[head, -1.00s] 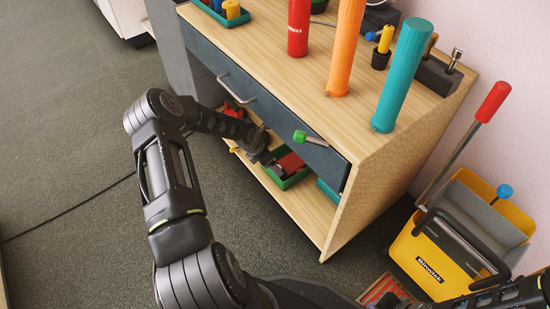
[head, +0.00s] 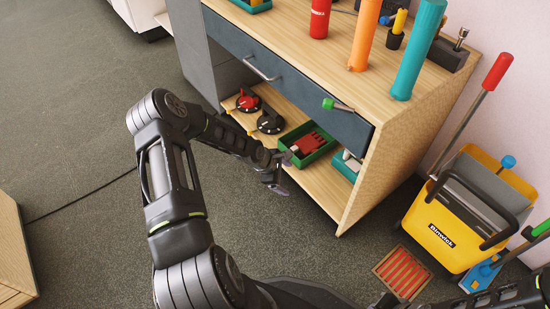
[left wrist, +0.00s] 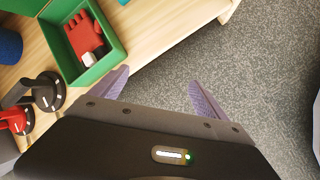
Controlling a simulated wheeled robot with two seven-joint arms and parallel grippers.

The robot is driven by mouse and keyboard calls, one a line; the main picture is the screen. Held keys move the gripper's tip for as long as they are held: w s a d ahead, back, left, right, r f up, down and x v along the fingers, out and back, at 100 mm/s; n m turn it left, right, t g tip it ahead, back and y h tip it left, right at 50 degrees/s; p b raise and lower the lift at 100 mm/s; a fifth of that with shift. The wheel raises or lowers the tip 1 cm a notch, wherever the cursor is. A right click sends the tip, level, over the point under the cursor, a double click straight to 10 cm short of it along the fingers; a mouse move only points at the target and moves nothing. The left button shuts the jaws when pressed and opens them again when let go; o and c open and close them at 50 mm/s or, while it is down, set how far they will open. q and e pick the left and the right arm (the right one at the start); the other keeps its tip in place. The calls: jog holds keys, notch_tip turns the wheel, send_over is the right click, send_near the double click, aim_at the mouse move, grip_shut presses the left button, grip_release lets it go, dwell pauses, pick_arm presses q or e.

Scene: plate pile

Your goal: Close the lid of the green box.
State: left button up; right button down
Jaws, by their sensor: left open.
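The green box (head: 318,156) stands on the lower shelf under the drawer. Its top is open, and a red glove (head: 306,143) lies inside. The box also shows at the upper left of the left wrist view (left wrist: 101,66), with the red glove and a small white item in it. I cannot clearly make out its lid. My left gripper (head: 282,173) is open and empty, just in front of the shelf edge and close to the box. Its two fingers (left wrist: 160,78) are spread over bare floor in the left wrist view, to the right of the box.
The wooden shelf (head: 335,203) also bears red and black round-based items (head: 270,122) left of the box and a teal container (head: 345,167) right of it. The drawer (head: 290,89) above is shut. A yellow mop bucket (head: 440,230) stands right.

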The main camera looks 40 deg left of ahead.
pick_arm(q)
jog(key=s+d+m+h, duration=0.1)
jog(key=s+d+m, duration=0.35)
jog(key=d, duration=0.35)
jog(key=s+d+m+h, duration=0.1)
jog(key=s+d+m, duration=0.2)
jog(key=d+m, duration=0.35)
jog(key=s+d+r+m+g+y, duration=0.1)
jog(key=s+d+m+g, duration=0.2)
jog(key=s+d+m, duration=0.7)
jog(key=s+d, duration=0.2)
jog(key=s, duration=0.3)
jog(key=shift+s+d+g, duration=0.15)
jog(key=shift+s+g, duration=0.1)
jog(key=shift+g, duration=0.05)
